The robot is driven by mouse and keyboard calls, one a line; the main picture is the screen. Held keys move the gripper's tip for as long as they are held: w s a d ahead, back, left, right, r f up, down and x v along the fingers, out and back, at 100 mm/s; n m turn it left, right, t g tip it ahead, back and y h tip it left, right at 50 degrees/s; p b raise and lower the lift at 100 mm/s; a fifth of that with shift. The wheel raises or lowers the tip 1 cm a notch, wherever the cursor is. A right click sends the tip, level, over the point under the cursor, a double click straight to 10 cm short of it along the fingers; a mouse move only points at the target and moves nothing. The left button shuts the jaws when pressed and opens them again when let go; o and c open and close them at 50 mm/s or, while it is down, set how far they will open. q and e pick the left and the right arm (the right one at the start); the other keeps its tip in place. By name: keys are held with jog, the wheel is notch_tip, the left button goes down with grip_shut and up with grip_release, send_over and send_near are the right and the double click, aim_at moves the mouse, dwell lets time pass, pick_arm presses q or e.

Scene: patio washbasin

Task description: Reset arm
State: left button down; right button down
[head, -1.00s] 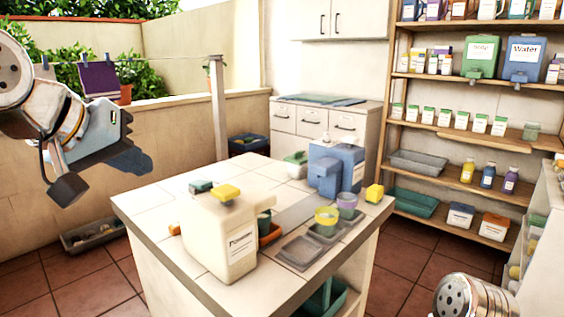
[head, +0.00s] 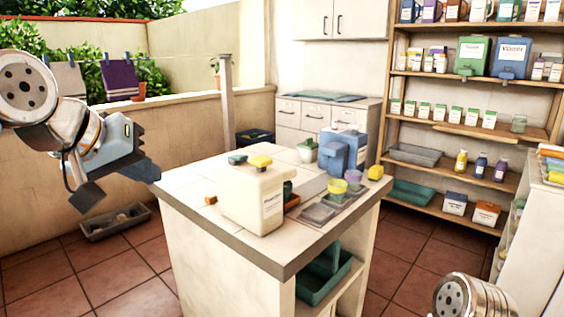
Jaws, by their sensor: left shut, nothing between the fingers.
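My left gripper (head: 146,170) is in the left of the head view, held in the air to the left of the tiled island (head: 228,230). It is shut and empty, with its fingers pointing right and down, apart from the island's edge. Of my right arm, only a metal link shows at the bottom right; the right gripper is out of view.
On the island stand a large cream jug (head: 250,198), a blue dispenser (head: 347,150), a small tray (head: 318,213), stacked cups and a yellow sponge (head: 375,172). A grey floor tray (head: 115,222) lies by the wall. Shelves (head: 455,132) stand at right; floor between is clear.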

pick_arm(q)
jog(key=w+d+f+g, duration=0.1)
jog(key=w+f, duration=0.4)
jog(key=f, duration=0.4)
jog(key=w+d+f+g, duration=0.1)
jog(key=w+f, duration=0.4)
jog(key=f, duration=0.4)
jog(key=d+f+g+h, duration=0.1)
jog(key=d+f, duration=0.1)
jog(key=f, duration=0.9)
jog(key=d+f+g, duration=0.1)
jog(key=d+f, duration=0.1)
jog(key=f, duration=0.8)
jog(key=s+d+f+g, duration=0.15)
jog(key=s+f, duration=0.25)
jog(key=f, duration=0.6)
jog(key=s+d+f+g, duration=0.1)
jog(key=s+d+f, duration=0.1)
jog(key=s+f, duration=0.5)
jog(key=s+f+g, duration=0.2)
jog(key=s+f, duration=1)
jog(key=s, duration=0.1)
jog(key=shift+d+f, duration=0.15)
jog(key=shift+d, duration=0.25)
